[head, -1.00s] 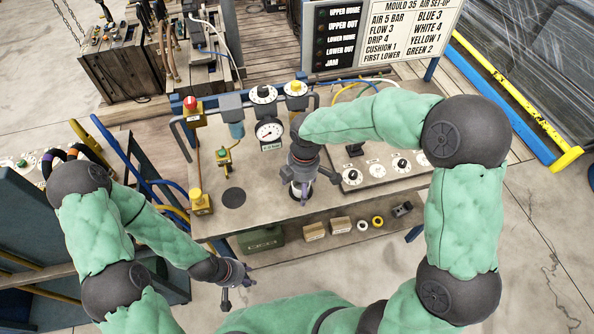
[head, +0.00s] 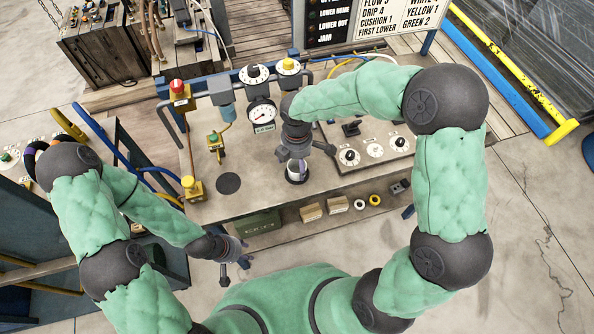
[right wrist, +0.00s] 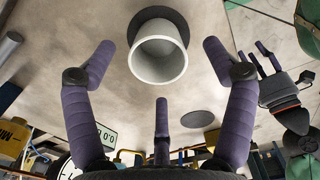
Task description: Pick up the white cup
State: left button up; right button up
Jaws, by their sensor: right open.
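The white cup (right wrist: 158,55) stands mouth up on a dark round pad (right wrist: 150,15) on the workbench (head: 258,203). My right gripper (right wrist: 160,66) is open, with its purple fingers spread to the left and right of the cup and a third finger below it in the right wrist view. I see no finger gripping the cup. In the head view my right gripper (head: 298,158) is over the pad, and it partly hides the cup. My left gripper (head: 235,264) has its fingers spread and hangs empty in front of the bench, away from the cup.
A panel with dials (head: 372,150) is right of the cup. A pressure gauge (head: 262,114) and a yellow-knobbed valve (head: 193,187) stand on the left side. A bare dark disc (head: 228,183) lies left of the cup. Small boxes (head: 311,212) lie on the lower shelf.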

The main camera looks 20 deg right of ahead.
aim_at(297, 167)
notch_tip(297, 167, down, 3)
jog(key=shift+w+f+b, duration=0.1)
jog(key=shift+f+b, duration=0.1)
jog(key=shift+b, duration=0.2)
jog(key=shift+r, duration=0.1)
jog(key=c, duration=1.1)
jog(key=shift+c, duration=0.2)
